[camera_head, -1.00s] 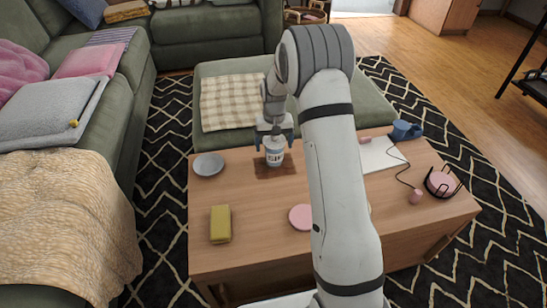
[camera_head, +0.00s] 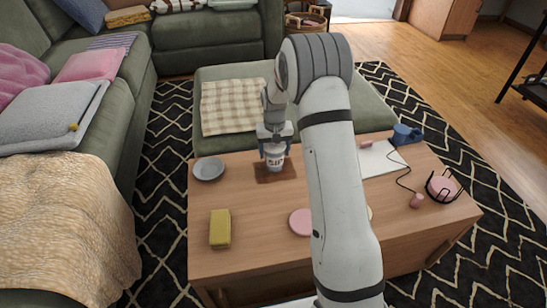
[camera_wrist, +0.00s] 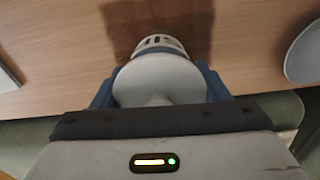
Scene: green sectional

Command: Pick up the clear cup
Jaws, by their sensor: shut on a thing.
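The cup (camera_head: 275,160) carries dark lettering on its side and has a pale lid. It stands upright over a brown square mat (camera_head: 262,174) at the far part of the wooden table; I cannot tell whether its base touches the mat. My gripper (camera_head: 275,149) comes from above with its blue fingers on both sides of the cup's upper part, shut on it. In the wrist view the pale lid (camera_wrist: 160,78) lies between the two fingers, and the lettered side (camera_wrist: 160,41) shows beyond it. My arm hides part of the table.
A grey dish (camera_head: 209,169) is left of the cup. A yellow block (camera_head: 220,229) and a pink disc (camera_head: 300,223) lie nearer. A blue mug (camera_head: 405,134), a white sheet (camera_head: 378,160) and a wire holder (camera_head: 442,186) are at right. A green ottoman (camera_head: 232,75) stands behind the table.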

